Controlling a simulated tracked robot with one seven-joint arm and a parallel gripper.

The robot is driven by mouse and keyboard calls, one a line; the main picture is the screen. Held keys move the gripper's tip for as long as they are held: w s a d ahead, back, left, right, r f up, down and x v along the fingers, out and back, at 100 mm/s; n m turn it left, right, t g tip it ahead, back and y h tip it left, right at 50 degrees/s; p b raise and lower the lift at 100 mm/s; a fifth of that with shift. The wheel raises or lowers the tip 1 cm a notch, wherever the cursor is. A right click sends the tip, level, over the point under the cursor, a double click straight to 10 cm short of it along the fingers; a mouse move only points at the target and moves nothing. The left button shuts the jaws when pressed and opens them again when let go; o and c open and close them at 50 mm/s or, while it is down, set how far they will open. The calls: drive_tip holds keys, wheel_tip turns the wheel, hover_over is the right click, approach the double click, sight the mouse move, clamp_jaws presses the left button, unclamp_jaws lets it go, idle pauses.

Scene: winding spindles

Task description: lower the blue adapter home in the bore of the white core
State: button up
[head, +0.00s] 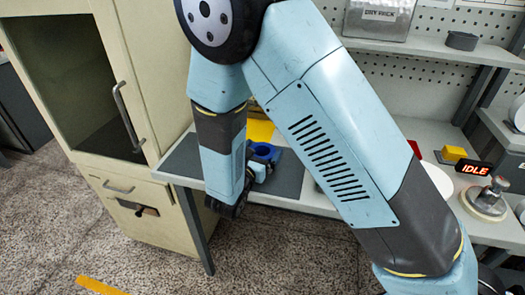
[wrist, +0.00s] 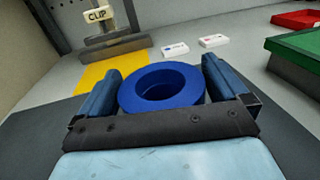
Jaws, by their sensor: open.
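The blue adapter (wrist: 185,75) is a thick ring with a wide round hole, seen from above in the wrist view. It stands between the two fingers of my gripper (wrist: 160,66), which are spread apart, one on each side of it. A narrow gap seems to show at each side; whether a finger touches it I cannot tell. In the head view the adapter (head: 263,149) is on the dark mat, just beyond my gripper (head: 258,172). The white core cannot be made out in either view; what lies under the adapter is hidden.
A stand with a CLIP sign (wrist: 98,15) rises behind the yellow sheet (wrist: 98,68). Two small label cards (wrist: 175,49) lie beyond the adapter. A green tray (wrist: 296,46) and red tray (wrist: 295,19) are at right. A beige cabinet (head: 120,190) flanks the bench.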

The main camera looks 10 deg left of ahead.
drive_tip(key=v, duration=1.3)
drive_tip(key=shift+s, duration=0.2)
drive_tip(key=shift+w, duration=0.1)
drive_tip(key=w+d+r+m+h, duration=0.1)
drive_tip(key=w+d+r+m+g+h, duration=0.1)
drive_tip(key=d, duration=0.1)
drive_tip(key=w+d+r+m+g+h, duration=0.1)
drive_tip(key=shift+d+r, duration=0.15)
drive_tip(key=shift+d, duration=0.25)
drive_tip(key=w+d+r+m+g+h, duration=0.1)
drive_tip(key=d+r+m+g, duration=0.5)
drive_tip(key=d, duration=0.4)
drive_tip(key=w+d+r+m+g+h, duration=0.1)
drive_tip(key=d+r+m+g+h, duration=0.15)
drive_tip(key=d+m+g, duration=0.6)
drive_tip(key=s+d+r+m+t+y, duration=0.4)
drive_tip(key=s+d+r+m+y, duration=0.6)
drive_tip(key=d+r+m, duration=0.4)
drive_tip(key=shift+s+d+m+t+y, duration=0.35)
drive_tip(key=shift+d+m+y, duration=0.25)
drive_tip(key=shift+m, duration=0.15)
